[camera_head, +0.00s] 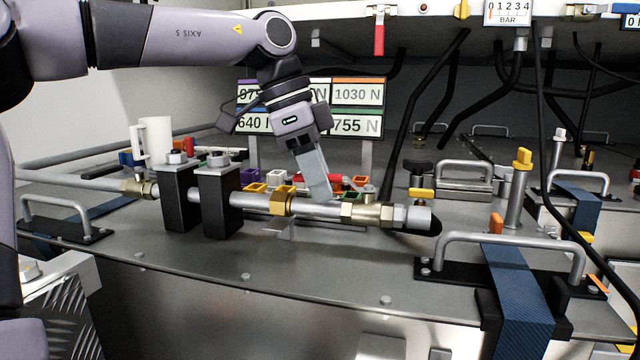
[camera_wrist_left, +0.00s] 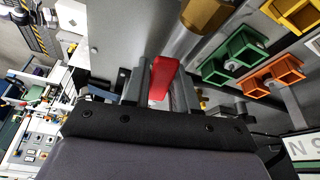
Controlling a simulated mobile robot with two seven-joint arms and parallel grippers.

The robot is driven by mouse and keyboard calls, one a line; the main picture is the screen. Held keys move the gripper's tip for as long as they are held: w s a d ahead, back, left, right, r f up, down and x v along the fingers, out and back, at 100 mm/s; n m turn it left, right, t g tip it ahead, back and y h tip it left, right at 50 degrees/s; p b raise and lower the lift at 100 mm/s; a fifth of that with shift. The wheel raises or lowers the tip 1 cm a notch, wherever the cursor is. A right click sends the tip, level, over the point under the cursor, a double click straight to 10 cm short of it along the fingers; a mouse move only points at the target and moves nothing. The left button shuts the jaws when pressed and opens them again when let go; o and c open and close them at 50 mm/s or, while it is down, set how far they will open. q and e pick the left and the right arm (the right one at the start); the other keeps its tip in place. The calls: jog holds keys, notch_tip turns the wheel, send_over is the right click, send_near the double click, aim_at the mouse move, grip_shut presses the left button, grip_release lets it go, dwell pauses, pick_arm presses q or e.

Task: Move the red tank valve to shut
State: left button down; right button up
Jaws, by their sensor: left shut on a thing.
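The red valve handle (camera_wrist_left: 163,77) shows in the left wrist view, a flat red lever between the two fingers of my left gripper (camera_wrist_left: 160,84). The gripper is shut on it. In the head view my left gripper (camera_head: 318,185) points down at the steel pipe (camera_head: 325,209) along the tank top, just left of a brass fitting. The fingers hide most of the handle there, and I cannot tell its exact angle to the pipe. My right gripper is not in view.
Two black clamps (camera_head: 219,202) hold the pipe at left. A black-knobbed valve (camera_head: 417,168) stands at its right end. A grab handle (camera_head: 512,240) and a blue strap (camera_head: 520,290) lie at front right. Number plates (camera_head: 357,94) hang behind, below another red lever (camera_head: 379,38).

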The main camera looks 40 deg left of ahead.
pick_arm(q)
jog(key=shift+s+d+n, duration=0.25)
jog(key=shift+n, duration=0.35)
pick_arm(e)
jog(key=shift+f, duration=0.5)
pick_arm(q)
jog(key=d+n, duration=0.1)
jog(key=s+n+t+y+b, duration=0.1)
jog(key=n, duration=0.1)
jog(key=shift+s+d+n, duration=0.1)
jog(key=shift+d+n, duration=0.2)
jog(key=shift+d, duration=0.1)
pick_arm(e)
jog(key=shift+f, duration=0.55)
pick_arm(q)
jog(key=shift+a, duration=0.1)
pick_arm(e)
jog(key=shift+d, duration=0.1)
